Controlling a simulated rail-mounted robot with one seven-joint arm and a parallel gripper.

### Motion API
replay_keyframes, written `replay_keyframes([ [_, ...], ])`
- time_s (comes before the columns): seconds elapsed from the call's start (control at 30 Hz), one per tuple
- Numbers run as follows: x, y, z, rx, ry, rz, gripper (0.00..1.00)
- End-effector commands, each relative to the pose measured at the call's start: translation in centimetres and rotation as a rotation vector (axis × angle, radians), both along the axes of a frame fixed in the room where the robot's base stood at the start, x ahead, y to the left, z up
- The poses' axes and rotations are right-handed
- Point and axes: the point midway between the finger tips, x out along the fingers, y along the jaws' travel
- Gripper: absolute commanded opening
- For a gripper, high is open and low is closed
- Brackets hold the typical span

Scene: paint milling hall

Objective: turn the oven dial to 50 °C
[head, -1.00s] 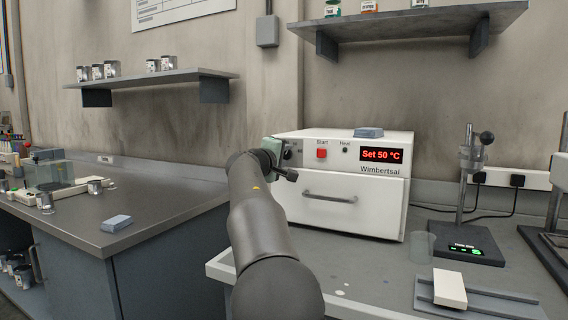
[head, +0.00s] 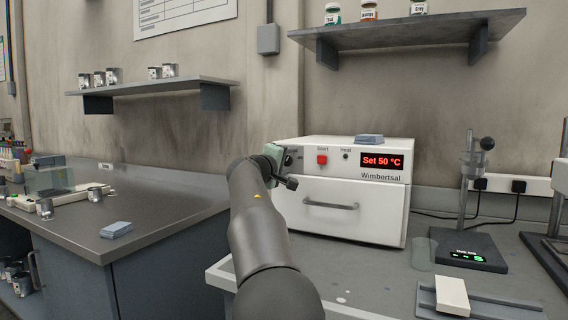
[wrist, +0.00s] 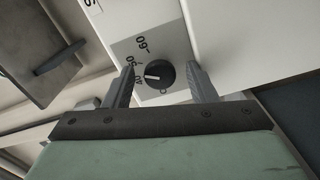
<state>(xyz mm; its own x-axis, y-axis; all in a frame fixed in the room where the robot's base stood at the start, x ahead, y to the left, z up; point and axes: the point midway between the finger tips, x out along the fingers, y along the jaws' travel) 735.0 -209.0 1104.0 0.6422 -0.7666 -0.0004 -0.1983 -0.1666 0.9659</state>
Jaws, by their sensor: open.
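The white oven (head: 385,209) stands on the right-hand bench, and its red display (head: 382,162) reads "Set 50 °C". In the wrist view the black oven dial (wrist: 160,74) sits on a grey scale plate, its white pointer directed left toward the scale marks, near a partly covered number. My gripper (wrist: 162,80) is open, with one finger on each side of the dial; I see gaps, though contact cannot be fully judged. In the head view my gripper (head: 277,156) is at the oven's upper left front and covers most of the dial.
A red Start button (head: 322,160) and a Heat lamp (head: 346,156) are right of the dial. The drawer handle (head: 331,205) projects below. A blue-grey block (head: 369,139) lies on the oven. A stand (head: 470,245) is to the right.

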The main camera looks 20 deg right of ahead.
Motion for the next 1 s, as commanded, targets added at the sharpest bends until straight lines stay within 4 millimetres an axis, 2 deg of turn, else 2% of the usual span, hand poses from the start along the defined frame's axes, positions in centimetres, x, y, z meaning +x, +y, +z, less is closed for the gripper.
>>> replay_keyframes([
  [0.17, -0.5, 0.9, -0.1, -0.001, 0.000, 0.003, 0.52],
  [0.27, -1.6, 2.1, -0.2, 0.001, -0.001, 0.003, 0.52],
  [0.7, -8.4, 10.2, 0.0, 0.001, 0.000, 0.005, 0.52],
  [0.9, -10.5, 12.5, 0.0, 0.002, 0.000, 0.002, 0.52],
  [1.0, -11.0, 13.1, 0.0, 0.001, 0.001, 0.000, 0.52],
])
